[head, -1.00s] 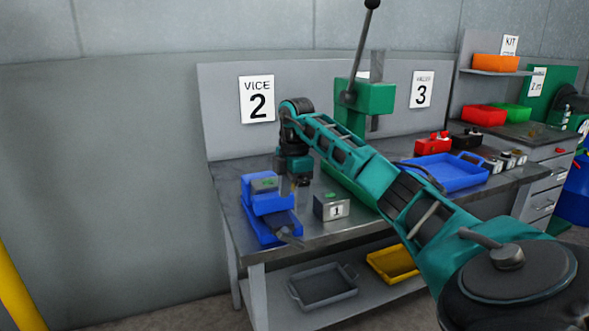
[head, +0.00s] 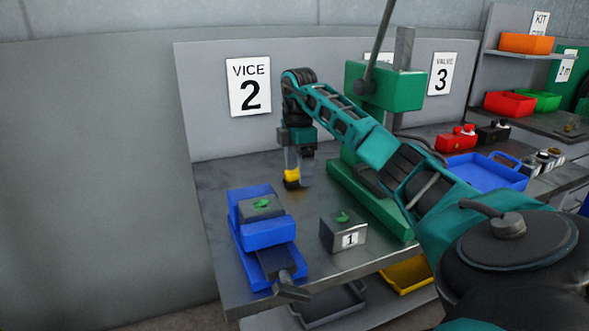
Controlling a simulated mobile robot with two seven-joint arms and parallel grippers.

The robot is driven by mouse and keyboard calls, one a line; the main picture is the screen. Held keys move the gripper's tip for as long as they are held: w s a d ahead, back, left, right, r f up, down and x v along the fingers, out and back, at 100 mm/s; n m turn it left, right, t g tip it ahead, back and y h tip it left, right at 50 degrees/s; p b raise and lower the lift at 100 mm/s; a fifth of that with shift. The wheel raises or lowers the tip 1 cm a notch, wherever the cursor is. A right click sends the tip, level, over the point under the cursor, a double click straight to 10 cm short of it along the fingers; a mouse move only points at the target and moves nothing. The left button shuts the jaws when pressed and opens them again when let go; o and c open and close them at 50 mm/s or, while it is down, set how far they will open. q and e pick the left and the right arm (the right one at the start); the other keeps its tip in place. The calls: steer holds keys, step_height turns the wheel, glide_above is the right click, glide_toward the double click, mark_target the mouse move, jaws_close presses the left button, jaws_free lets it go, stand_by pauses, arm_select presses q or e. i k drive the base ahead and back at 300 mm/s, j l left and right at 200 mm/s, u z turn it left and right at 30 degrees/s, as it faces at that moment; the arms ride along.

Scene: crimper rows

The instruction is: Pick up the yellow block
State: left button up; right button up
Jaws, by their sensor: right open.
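The yellow block (head: 291,177) is small and sits on the grey metal bench (head: 222,191), behind the blue vice. My right gripper (head: 298,178) points down at it from above, with its fingers at the block's height. The fingers are open, and one of them partly hides the block. I cannot tell whether a finger touches it. My left gripper is not in view.
A blue vice (head: 264,234) stands at the front left of the bench, and a grey box labelled 1 (head: 341,236) is right of it. A green press (head: 384,87) stands behind my right arm. A blue tray (head: 485,173) lies further right.

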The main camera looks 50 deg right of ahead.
mark_target(291, 179)
steer(key=i+l, duration=0.2)
steer(key=l, duration=0.2)
steer(key=i+l, duration=0.25)
steer(key=k+l, duration=0.1)
steer(key=l, duration=0.25)
steer(key=k+l, duration=0.1)
steer(key=l, duration=0.2)
